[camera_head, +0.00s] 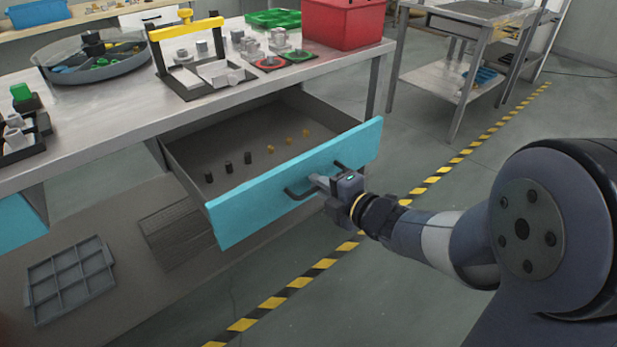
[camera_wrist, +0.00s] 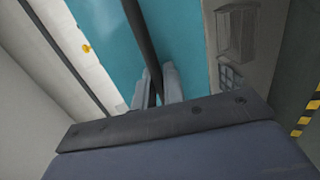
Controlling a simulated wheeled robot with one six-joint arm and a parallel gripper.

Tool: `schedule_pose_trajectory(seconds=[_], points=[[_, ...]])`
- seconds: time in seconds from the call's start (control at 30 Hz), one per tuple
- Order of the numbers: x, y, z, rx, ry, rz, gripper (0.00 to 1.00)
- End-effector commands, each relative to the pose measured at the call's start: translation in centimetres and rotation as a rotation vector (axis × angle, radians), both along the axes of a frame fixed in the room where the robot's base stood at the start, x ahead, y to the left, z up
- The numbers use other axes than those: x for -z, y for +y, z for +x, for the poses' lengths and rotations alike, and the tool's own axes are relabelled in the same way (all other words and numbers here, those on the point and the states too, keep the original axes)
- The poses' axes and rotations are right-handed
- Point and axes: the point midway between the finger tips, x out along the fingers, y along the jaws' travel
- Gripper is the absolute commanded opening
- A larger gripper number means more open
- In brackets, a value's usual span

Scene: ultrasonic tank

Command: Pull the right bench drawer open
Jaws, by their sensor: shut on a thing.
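The right bench drawer stands well out from under the bench, its blue front (camera_head: 255,213) facing me. Inside it stand several small dark cylinders and several small yellow pieces in a row. A dark bar handle (camera_head: 298,193) runs along the front. My gripper (camera_head: 320,184) is shut on this handle. In the wrist view the two fingers (camera_wrist: 159,85) close around the dark handle bar (camera_wrist: 138,32), with the blue drawer front (camera_wrist: 108,50) behind it. The part of the handle between the fingers is hidden.
The bench top (camera_head: 110,120) carries a yellow-handled rack, a round tray (camera_head: 95,68) and a red bin (camera_head: 343,22). A grey divided tray (camera_head: 70,280) lies low at the left. A metal table (camera_head: 455,85) stands at the back right.

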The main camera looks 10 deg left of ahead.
Motion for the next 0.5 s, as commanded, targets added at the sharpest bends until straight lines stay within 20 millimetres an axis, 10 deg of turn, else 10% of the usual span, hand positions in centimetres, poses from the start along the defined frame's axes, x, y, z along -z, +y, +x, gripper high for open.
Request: schedule_pose_trajectory(seconds=[0.5], points=[[0.11, -0.65, -0.55, 0.000, 0.002, -0.002, 0.00]])
